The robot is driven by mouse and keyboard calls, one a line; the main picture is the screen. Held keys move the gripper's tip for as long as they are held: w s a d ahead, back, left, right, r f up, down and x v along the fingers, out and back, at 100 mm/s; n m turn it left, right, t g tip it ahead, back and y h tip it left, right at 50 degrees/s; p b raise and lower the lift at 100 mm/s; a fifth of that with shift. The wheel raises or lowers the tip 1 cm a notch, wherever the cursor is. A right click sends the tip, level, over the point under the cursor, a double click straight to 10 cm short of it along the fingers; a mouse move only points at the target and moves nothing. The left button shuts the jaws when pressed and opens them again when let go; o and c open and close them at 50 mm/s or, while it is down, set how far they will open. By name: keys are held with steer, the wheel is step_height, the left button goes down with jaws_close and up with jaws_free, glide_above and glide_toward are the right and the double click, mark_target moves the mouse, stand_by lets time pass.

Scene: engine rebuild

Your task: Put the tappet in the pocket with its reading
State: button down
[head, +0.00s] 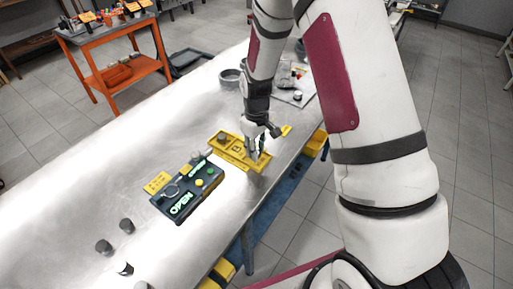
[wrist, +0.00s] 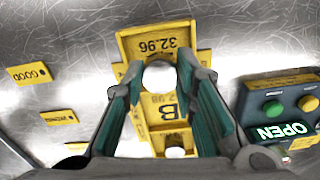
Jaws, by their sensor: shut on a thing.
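My gripper (wrist: 158,85) is shut on a tappet (wrist: 160,75), whose bright round face shows between the fingertips. In the head view my gripper (head: 256,153) is over the right part of the yellow pocket tray (head: 231,160). In the wrist view the tray (wrist: 124,46) has an upside-down label reading 32.96 just beyond the held tappet. Another label, partly hidden, and a letter B lie on the near side. I cannot tell whether the tappet is inside a pocket or above it. Another round bright piece (wrist: 175,152) shows nearer. A dark tappet (head: 221,138) sits at the tray's left end.
A dark gauge box (head: 187,189) with buttons and a lit OPEN sign (wrist: 283,131) stands beside the tray. Yellow cards read GOOD (wrist: 29,74) and WORN (wrist: 59,117). Several dark tappets, including one (head: 103,247), stand at the front left. Bare metal table lies between.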

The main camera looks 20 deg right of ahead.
steer(key=shift+f, duration=0.5)
steer(key=c, duration=1.3)
jaws_free()
step_height(320, 180, up, 13)
steer(key=b, duration=0.1)
steer(key=s+r+m+t, duration=0.1)
steer(key=s+r, duration=0.4)
steer(key=r, duration=0.3)
steer(key=s+r+m+t, duration=0.2)
steer(key=s+r, duration=0.4)
steer(key=r, duration=0.2)
steer(key=s+r+m+t, duration=0.1)
steer(key=s+r, duration=0.1)
steer(key=s, duration=0.4)
steer(key=s+r+m+t, duration=0.1)
steer(key=s+r, duration=0.1)
steer(key=s, duration=0.4)
steer(key=shift+s+r+t, duration=0.3)
